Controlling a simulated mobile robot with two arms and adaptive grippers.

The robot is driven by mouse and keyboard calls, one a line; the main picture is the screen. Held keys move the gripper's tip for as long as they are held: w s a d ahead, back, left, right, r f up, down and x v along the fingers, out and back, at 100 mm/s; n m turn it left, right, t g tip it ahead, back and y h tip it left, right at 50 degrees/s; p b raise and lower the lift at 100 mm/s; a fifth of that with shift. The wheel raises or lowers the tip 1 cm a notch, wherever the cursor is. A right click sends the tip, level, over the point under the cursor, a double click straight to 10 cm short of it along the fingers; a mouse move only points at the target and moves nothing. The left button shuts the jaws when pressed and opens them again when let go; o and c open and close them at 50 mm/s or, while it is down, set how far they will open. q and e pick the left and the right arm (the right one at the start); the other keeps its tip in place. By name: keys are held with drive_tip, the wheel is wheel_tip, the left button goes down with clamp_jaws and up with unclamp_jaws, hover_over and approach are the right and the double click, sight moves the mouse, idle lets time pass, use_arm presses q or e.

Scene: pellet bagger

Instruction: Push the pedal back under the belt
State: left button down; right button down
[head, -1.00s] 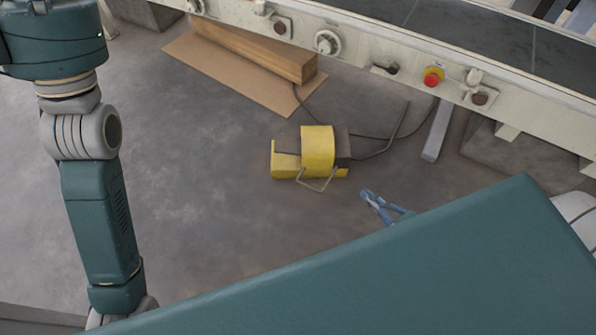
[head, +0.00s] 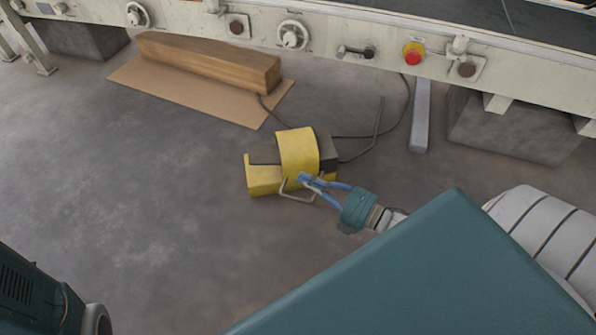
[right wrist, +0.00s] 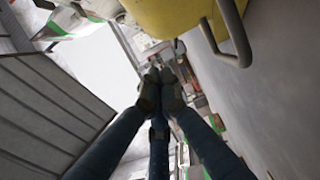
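The yellow pedal (head: 297,150) sits on the grey floor in front of the conveyor belt (head: 440,28), out from under it. It has a dark block at its back and a bent wire bar at its front. My right gripper (head: 308,180) has its blue fingertips drawn together and overlaps the pedal's near side; I cannot tell whether it touches. In the right wrist view, the fingertips (right wrist: 160,82) are close together with nothing between them, and the pedal (right wrist: 180,14) fills the top edge with its wire bar. My left gripper is out of view; part of my left arm shows at lower left.
A wooden beam (head: 210,62) lies on a cardboard sheet (head: 140,83) left of the pedal. A dark cable runs behind the pedal towards the belt frame. A grey leg (head: 420,115) and a concrete block (head: 515,132) stand to the right. The floor at left is clear.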

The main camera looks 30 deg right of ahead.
sight(284, 158)
drive_tip(key=w+b, duration=0.2)
drive_tip(key=w, duration=0.1)
drive_tip(key=w+b, duration=0.1)
drive_tip(key=w, duration=0.1)
drive_tip(key=shift+w+d, duration=0.25)
drive_tip(key=shift+d, duration=0.05)
